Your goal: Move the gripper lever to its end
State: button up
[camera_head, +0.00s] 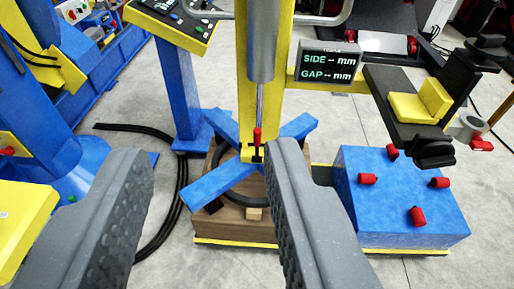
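My gripper (208,152) is open, with its two dark grey fingers wide apart in the foreground and nothing between them. A small red-handled lever (257,137) stands upright at the foot of the yellow column (249,100), beyond the fingers and close to the right fingertip in the picture. I cannot tell for sure that it is the gripper lever. Below it, blue arms (222,184) spread out over a dark ring on a wooden block (230,222). The right finger hides part of this area. No contact between my gripper and the lever shows.
A display (329,66) reads SIDE -- mm and GAP -- mm. A blue box (395,200) with several red knobs stands at right, below a black and yellow fixture (415,105). A control panel (180,20) on a blue post is behind. Black cables (168,137) lie on the floor.

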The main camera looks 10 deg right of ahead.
aim_at(257, 131)
jog(key=u, duration=2.15)
jog(key=k, duration=0.9)
jog(key=z, duration=1.95)
jog(key=i, duration=0.95)
jog(key=u, duration=0.05)
